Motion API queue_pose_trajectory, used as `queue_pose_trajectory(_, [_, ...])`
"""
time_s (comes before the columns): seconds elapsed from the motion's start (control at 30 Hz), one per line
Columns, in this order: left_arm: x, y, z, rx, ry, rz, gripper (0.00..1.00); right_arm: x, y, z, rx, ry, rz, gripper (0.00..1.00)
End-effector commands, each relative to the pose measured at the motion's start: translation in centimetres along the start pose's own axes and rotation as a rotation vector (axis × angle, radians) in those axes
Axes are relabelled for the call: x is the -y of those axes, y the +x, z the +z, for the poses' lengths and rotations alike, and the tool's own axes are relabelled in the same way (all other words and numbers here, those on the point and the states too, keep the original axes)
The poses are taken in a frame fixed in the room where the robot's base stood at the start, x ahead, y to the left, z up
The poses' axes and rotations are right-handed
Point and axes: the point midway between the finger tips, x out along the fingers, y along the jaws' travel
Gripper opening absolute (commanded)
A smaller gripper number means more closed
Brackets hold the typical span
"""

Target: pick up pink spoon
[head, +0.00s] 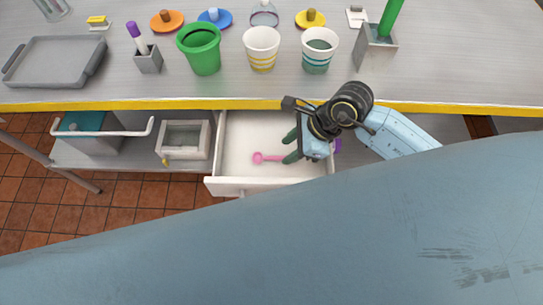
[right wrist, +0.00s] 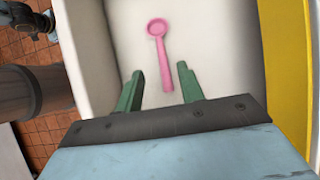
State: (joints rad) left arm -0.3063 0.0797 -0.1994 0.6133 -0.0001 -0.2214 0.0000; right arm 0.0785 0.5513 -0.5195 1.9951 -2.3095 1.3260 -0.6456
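The pink spoon (head: 268,158) lies flat on the floor of an open white drawer (head: 247,183) below the counter. My right gripper (head: 290,147) reaches into the drawer from the right, its green fingers beside the spoon's handle end. In the right wrist view the spoon (right wrist: 161,50) lies beyond the fingers, bowl farthest away. The handle end points in between the two spread green fingertips (right wrist: 159,80) and nothing is held. My left gripper is in neither view.
The counter's yellow front edge (head: 200,105) runs just above the drawer. On the counter stand a green bucket (head: 204,62), a yellow-striped cup (head: 262,62), a teal-striped cup (head: 316,65) and a grey tray (head: 20,70). A purple item (head: 337,146) shows beside the right gripper.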

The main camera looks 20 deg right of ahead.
Motion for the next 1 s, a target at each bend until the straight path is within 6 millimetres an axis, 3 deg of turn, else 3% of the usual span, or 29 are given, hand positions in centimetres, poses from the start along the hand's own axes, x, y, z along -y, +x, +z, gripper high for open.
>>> queue_pose_trajectory(0.13, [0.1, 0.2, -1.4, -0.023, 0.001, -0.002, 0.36, 0.1, 2.2, 0.3, 0.003, 0.004, 0.003, 0.38])
queue_pose_trajectory(0.33, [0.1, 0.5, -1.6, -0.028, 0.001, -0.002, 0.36, 0.3, 4.6, 0.3, 0.001, 0.003, 0.001, 0.38])
queue_pose_trajectory(0.97, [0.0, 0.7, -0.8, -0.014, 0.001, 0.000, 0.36, 0.3, 5.1, 0.1, -0.001, 0.001, -0.001, 0.38])
queue_pose_trajectory(1.0, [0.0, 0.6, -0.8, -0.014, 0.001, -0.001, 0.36, 0.3, 5.0, 0.1, 0.000, 0.001, -0.001, 0.33])
